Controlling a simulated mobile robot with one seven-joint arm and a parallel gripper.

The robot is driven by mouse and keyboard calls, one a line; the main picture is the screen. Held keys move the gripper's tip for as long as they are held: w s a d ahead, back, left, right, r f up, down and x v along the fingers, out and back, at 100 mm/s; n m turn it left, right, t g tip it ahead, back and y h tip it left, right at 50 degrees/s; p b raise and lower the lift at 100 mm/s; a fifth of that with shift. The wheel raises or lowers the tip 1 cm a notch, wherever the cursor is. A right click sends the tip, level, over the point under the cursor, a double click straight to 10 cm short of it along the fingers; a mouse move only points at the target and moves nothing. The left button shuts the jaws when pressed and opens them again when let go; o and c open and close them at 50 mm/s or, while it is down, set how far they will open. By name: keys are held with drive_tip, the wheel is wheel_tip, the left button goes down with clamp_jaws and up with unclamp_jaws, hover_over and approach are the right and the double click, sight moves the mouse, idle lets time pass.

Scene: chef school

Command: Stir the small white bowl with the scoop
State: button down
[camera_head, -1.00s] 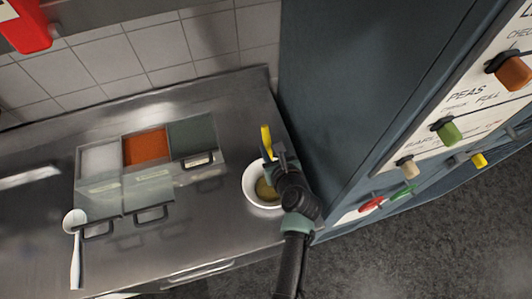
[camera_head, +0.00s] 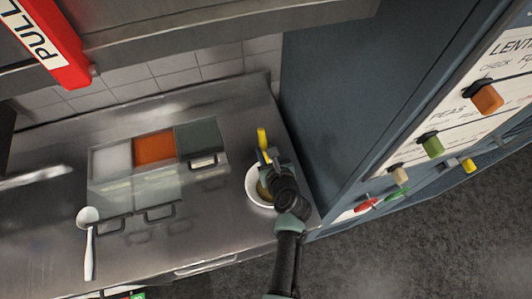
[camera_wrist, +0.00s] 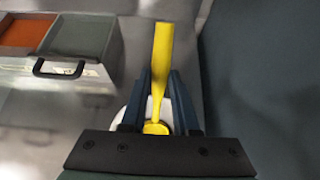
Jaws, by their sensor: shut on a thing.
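The small white bowl (camera_head: 250,187) stands on the steel counter, near its right end. Some yellowish-brown contents show inside it. The yellow scoop (camera_head: 262,137) is in my gripper (camera_head: 267,157), with its handle sticking up past the fingers. In the wrist view the scoop (camera_wrist: 162,50) runs between the two dark fingers (camera_wrist: 160,85), and the bowl's white rim (camera_wrist: 122,116) shows behind them. My gripper is shut on the scoop, above the bowl. My gripper and wrist cover much of the bowl, so I cannot tell how deep the scoop's lower end reaches.
Left of the bowl is a set of bins (camera_head: 155,148) with white, orange and grey-green compartments and black handles. A white ladle (camera_head: 88,235) lies at the far left. A tall blue-grey cabinet (camera_head: 340,120) with coloured knobs stands close on the right. A red pull box (camera_head: 55,45) hangs upper left.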

wheel_tip(320, 180, up, 6)
drive_tip(key=p, duration=0.3)
drive_tip(key=shift+f, duration=0.25)
drive_tip(key=shift+s+r, duration=0.1)
drive_tip(key=shift+r, duration=1.2)
